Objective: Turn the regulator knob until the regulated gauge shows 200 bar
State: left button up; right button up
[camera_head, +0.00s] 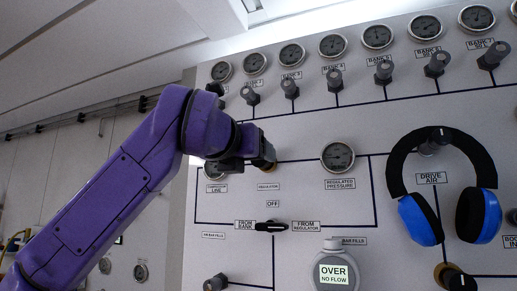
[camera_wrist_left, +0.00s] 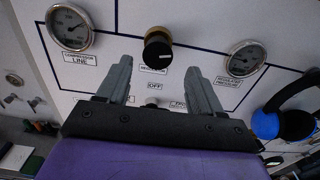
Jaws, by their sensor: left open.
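The regulator knob (camera_wrist_left: 157,48), black with a brass base, is on the panel in the left wrist view, above its label. My left gripper (camera_wrist_left: 158,66) is open, with one finger low on each side of the knob's column. The knob appears between and beyond the fingertips, and I see no contact. In the head view the gripper (camera_head: 254,150) is at the panel and largely covers the knob. The regulated pressure gauge (camera_head: 337,157) is right of it and also shows in the left wrist view (camera_wrist_left: 245,58); its reading is too small to tell. My right gripper is out of view.
Blue and black headphones (camera_head: 478,214) hang at the drive air knob on the right. A black selector handle (camera_head: 270,226) sits below the regulator, beside a round display reading OVER NO FLOW (camera_head: 334,274). Bank gauges and several knobs line the top. The compressor line gauge (camera_wrist_left: 70,27) is left.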

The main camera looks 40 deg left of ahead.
pick_arm(q)
jog(key=x, duration=0.2)
jog(key=p+x, duration=0.1)
jog(key=shift+w+a, duration=0.3)
jog(key=shift+a, duration=0.05)
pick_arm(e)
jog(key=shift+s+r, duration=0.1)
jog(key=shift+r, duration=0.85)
pick_arm(q)
jog(key=shift+w+d, duration=0.1)
jog(key=c, duration=1.1)
jog(key=shift+o, duration=0.2)
